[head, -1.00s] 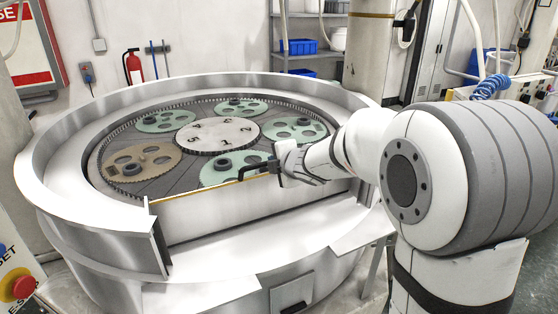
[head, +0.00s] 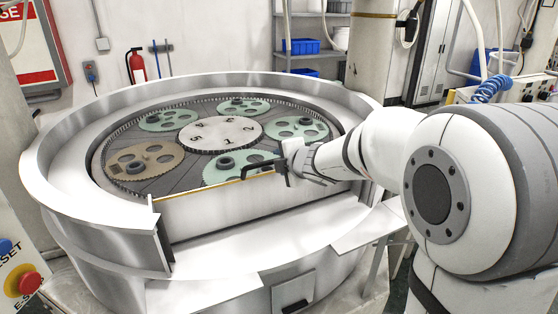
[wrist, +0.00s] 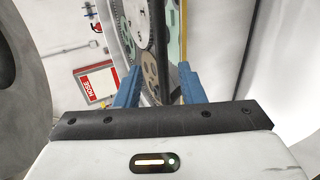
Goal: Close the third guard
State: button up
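The round lapping machine has a front guard panel (head: 240,207) with a yellow top edge, standing across the front opening. I see no number on it, so I cannot tell if it is the third guard. A black handle-like bar (head: 262,165) shows at its upper right, right beside my gripper (head: 283,165). In the wrist view my gripper (wrist: 160,82) has its two blue fingers spread apart. A dark bar lies in line with the gap between them, and the yellow edge (wrist: 185,50) runs by the right finger. Whether a finger touches the bar I cannot tell.
Inside the machine are a numbered central disc (head: 220,133), several green carriers (head: 243,106) and one brown carrier (head: 143,162). A raised steel rim (head: 90,235) surrounds them. A control box with a red stop button (head: 28,281) is at lower left.

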jog(key=v, duration=0.5)
jog(key=shift+d, duration=0.1)
jog(key=s+d+f+m+g+h+b, duration=0.2)
jog(key=s+d+f+m+h+b, duration=0.4)
jog(key=s+d+m, duration=0.7)
jog(key=s+a+f+m+g+b, duration=0.1)
jog(key=s+f+m+g, duration=0.2)
jog(key=s, duration=0.5)
jog(key=s+a+f+m+g+y+b, duration=0.1)
jog(key=s+a+f+m+g, duration=0.1)
jog(key=s+f+m, duration=0.4)
jog(key=shift+s+a+f+m+g, duration=0.3)
jog(key=shift+s+f+g, duration=0.3)
jog(key=shift+s, duration=0.45)
